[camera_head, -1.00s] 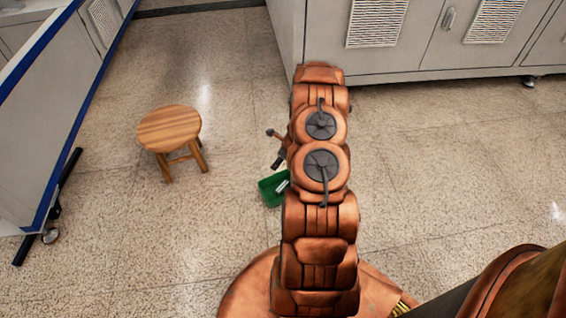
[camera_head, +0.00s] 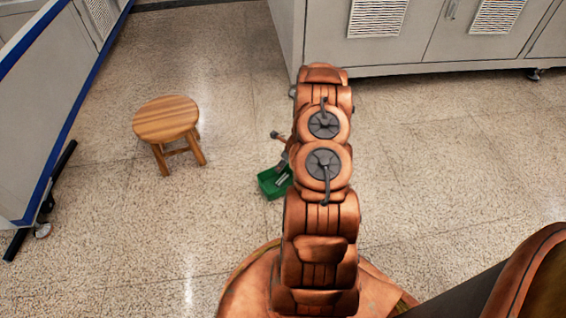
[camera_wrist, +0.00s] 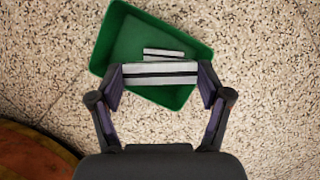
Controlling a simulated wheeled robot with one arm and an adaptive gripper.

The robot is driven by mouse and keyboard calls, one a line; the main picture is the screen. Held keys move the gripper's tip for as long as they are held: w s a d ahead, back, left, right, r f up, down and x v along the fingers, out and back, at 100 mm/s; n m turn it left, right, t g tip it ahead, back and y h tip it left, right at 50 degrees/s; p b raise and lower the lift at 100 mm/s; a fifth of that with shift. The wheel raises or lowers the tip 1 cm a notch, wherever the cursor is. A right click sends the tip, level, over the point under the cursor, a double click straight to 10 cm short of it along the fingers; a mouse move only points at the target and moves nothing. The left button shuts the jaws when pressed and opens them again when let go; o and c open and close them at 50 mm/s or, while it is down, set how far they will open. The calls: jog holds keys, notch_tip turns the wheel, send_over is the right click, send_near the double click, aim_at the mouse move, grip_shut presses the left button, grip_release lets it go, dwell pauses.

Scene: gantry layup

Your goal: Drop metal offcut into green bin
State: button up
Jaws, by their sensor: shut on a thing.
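The green bin (camera_head: 272,186) stands on the floor just left of my arm in the head view, partly hidden by it. In the wrist view the green bin (camera_wrist: 117,45) is below my gripper. My gripper (camera_wrist: 159,74) is shut on the metal offcut (camera_wrist: 150,69), a pale bar with a dark stripe, held between the two fingertips. The held offcut overlaps the bin's opening in this view; its height above the bin is hard to tell. Another similar striped piece (camera_wrist: 163,53) shows inside the bin. In the head view my fingers are mostly hidden behind the arm.
A round wooden stool (camera_head: 166,120) stands to the left of the bin. Grey cabinets (camera_head: 420,40) line the back right. A blue-edged panel on wheels (camera_head: 45,110) is at the left. The speckled floor between stool and bin is clear.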

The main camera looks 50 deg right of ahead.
jog(key=shift+f, duration=0.35)
jog(key=o, duration=1.1)
jog(key=v, duration=1.2)
jog(key=shift+w, duration=0.1)
